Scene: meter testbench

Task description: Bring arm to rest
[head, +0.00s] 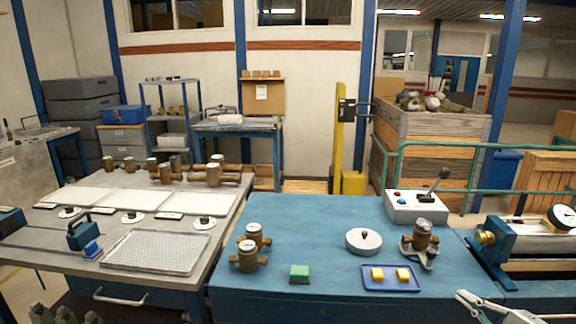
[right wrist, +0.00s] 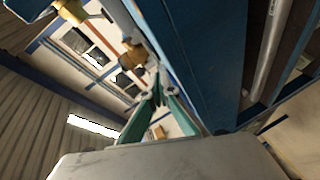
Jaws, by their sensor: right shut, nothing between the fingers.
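My right gripper (head: 468,300) shows at the bottom right of the head view, low beside the front right of the blue workbench (head: 330,290). In the right wrist view its greenish fingers (right wrist: 158,90) come together at their tips, shut with nothing between them. That view is steeply tilted, with the blue bench structure (right wrist: 200,60) close by on the right. I cannot tell the exact gap between gripper and bench. My left gripper is not in view.
A test rig (head: 520,240) with a gauge stands at right. A grey table (head: 60,245) is left.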

